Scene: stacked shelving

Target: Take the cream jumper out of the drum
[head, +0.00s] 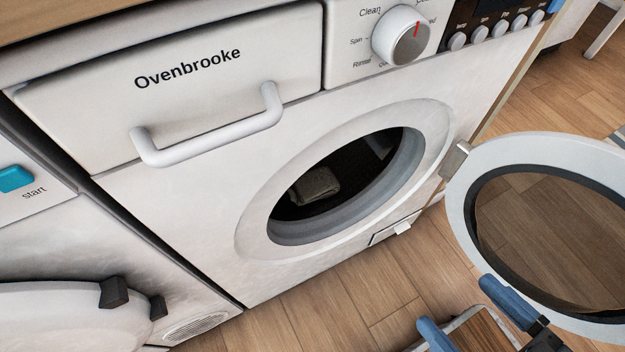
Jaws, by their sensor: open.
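A cream-grey folded cloth, which looks like the cream jumper (316,186), lies inside the dark drum (345,172) of the white washing machine. It sits towards the left of the opening. The round door (468,190) is swung wide open to the right. My gripper (462,312) is at the bottom right, with two blue fingers spread apart and nothing seen between them. It is outside the machine, low in front of the open door and well apart from the jumper. The deeper part of the drum is dark.
A second white machine (80,250) with a closed round door stands at the left. A drawer handle (210,128) and a dial (401,37) stick out above the opening. A tray-like object (478,332) lies below my gripper. Wooden floor (345,290) is clear in front.

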